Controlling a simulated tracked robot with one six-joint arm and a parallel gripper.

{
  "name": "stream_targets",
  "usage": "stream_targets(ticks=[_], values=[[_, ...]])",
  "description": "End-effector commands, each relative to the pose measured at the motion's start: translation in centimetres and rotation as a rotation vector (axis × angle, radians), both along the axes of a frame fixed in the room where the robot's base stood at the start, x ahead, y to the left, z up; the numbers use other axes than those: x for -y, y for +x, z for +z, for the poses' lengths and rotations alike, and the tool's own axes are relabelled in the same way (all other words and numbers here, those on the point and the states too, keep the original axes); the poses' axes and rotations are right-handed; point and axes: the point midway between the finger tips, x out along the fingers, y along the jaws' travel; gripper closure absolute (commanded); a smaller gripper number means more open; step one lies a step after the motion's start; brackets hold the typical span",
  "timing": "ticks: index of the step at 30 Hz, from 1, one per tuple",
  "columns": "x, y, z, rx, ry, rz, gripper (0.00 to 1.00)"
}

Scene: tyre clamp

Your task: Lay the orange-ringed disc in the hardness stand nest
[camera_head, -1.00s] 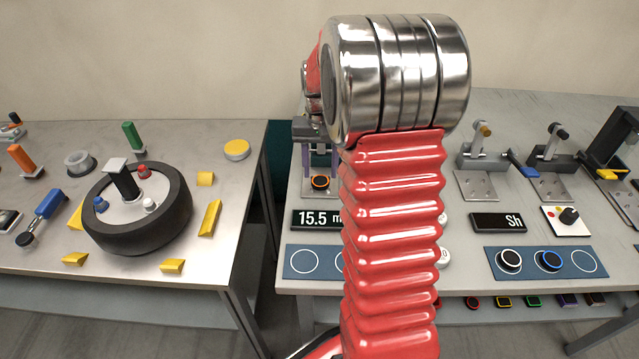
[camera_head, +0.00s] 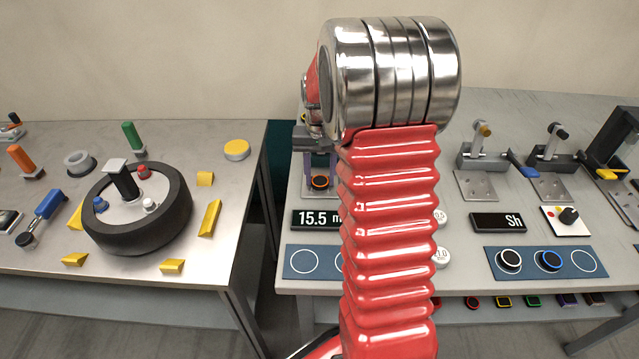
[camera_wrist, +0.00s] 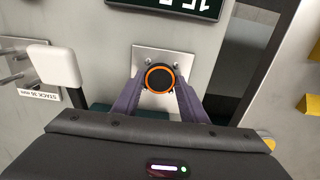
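The orange-ringed disc (camera_head: 320,181) is black with an orange ring. It sits on a metal plate (camera_wrist: 143,57) behind the "15.5" display (camera_head: 316,219). In the wrist view the disc (camera_wrist: 160,78) lies between the purple fingers of my gripper (camera_wrist: 159,86). The fingers are apart, with a narrow gap showing on each side of the disc. Contact is not visible. In the head view my red arm hides much of this station. A stand with a metal plate (camera_head: 478,186) is behind the "Sh" display (camera_head: 498,222); I cannot tell which part is its nest.
A blue mat (camera_head: 528,273) holds a white-ringed disc (camera_head: 509,260) and a blue-ringed disc (camera_head: 550,260), with an empty circle at right. Another lever stand (camera_head: 550,155) is farther right. A tyre (camera_head: 137,210) and yellow blocks occupy the left table. A gap separates the tables.

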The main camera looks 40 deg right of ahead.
Motion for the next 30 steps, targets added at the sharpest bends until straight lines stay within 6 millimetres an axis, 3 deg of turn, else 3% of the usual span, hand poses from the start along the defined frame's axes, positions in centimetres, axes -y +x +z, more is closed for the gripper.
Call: stream_targets(ticks=[11,30], values=[[0.0,0.0,0.0,0.001,-0.001,0.0,0.88],[0.1,0.0,3.2,0.001,-0.001,-0.001,0.88]])
